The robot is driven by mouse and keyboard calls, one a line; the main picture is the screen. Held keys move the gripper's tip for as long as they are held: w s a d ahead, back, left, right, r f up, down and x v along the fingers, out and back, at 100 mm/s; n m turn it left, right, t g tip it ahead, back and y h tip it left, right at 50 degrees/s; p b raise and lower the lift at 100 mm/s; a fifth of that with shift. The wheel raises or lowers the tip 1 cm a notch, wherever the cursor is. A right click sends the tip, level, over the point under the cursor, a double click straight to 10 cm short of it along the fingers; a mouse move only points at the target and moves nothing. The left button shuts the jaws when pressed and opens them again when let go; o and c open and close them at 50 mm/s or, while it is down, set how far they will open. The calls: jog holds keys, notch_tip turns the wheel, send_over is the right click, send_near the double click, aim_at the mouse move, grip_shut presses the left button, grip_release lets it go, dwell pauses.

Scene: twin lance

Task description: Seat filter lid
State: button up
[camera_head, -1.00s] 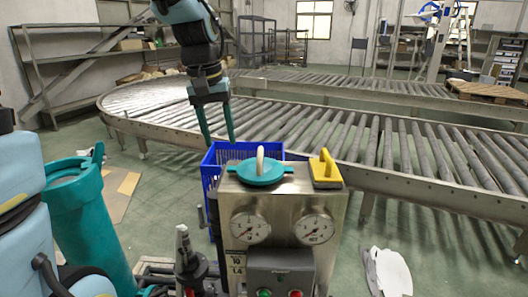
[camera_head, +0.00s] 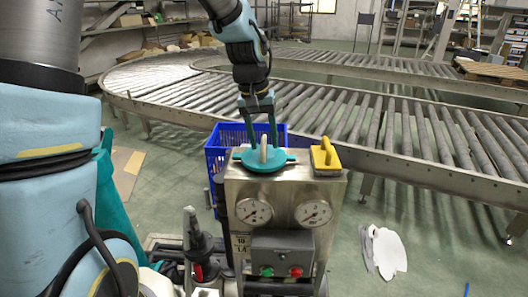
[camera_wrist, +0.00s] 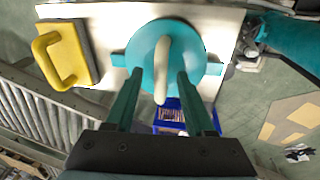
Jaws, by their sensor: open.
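The teal round filter lid (camera_head: 264,160) with a pale upright handle lies on the steel top of the gauge cabinet (camera_head: 237,183). In the wrist view the lid (camera_wrist: 196,62) shows its side tabs and the handle (camera_wrist: 161,72). My gripper (camera_head: 264,148) is open, its two teal fingers pointing down over the lid. In the wrist view the fingers (camera_wrist: 160,85) lie either side of the handle's near end; I cannot tell whether they touch it. The teal filter housing (camera_head: 113,190) stands at the left, mostly hidden behind my arm.
A yellow-handled block (camera_head: 325,157) sits on the cabinet top right of the lid. A blue crate (camera_head: 214,158) is behind the cabinet, and a roller conveyor (camera_head: 400,175) runs beyond. A white sheet (camera_head: 386,250) lies on the floor at right.

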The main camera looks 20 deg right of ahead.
jog(key=shift+d+f, duration=0.1)
jog(key=shift+f, duration=0.4)
grip_shut()
jog(key=shift+w, duration=0.1)
dwell(1.0)
